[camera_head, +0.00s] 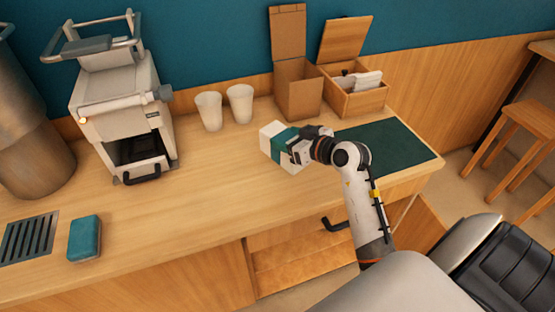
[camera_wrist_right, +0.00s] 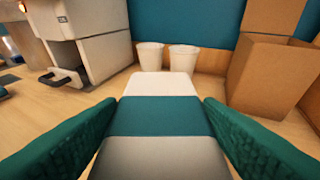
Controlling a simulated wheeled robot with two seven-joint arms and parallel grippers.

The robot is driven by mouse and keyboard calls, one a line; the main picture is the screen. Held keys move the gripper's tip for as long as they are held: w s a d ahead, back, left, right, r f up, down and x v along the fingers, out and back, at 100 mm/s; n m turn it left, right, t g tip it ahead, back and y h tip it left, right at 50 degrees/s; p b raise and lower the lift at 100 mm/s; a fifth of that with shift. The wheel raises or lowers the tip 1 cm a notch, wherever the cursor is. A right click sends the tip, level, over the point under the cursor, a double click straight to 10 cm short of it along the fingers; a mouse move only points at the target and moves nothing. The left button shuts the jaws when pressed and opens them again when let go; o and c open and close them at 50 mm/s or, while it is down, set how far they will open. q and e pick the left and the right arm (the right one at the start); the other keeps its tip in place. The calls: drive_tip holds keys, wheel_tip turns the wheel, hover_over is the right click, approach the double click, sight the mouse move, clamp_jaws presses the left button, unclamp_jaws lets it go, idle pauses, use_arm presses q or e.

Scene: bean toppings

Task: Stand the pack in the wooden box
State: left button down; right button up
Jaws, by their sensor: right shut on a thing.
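The pack (camera_head: 275,133) is white with a teal band. My right gripper (camera_head: 292,146) is shut on it near the middle of the counter, to the left of the dark green mat. In the right wrist view the pack (camera_wrist_right: 160,117) lies between the two green finger pads, pointing away from the camera. The wooden box (camera_head: 352,103) stands at the back of the counter with its lid raised. It holds white packets (camera_head: 368,80) and something dark, and lies behind and to the right of the pack. My left gripper is out of view.
A tall open brown carton (camera_head: 297,92) stands just left of the wooden box. Two white cups (camera_head: 209,110) stand further left, near a coffee machine (camera_head: 120,110). A dark green mat (camera_head: 388,148) covers the counter's right end. A teal sponge-like block (camera_head: 85,238) lies front left.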

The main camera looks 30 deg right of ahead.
wheel_tip(320, 180, down, 7)
drive_tip(key=shift+r+b, duration=0.15)
drive_tip(key=shift+b, duration=0.25)
drive_tip(key=o, duration=1)
drive_tip(key=shift+s, duration=0.1)
drive_tip(key=v, duration=1.2)
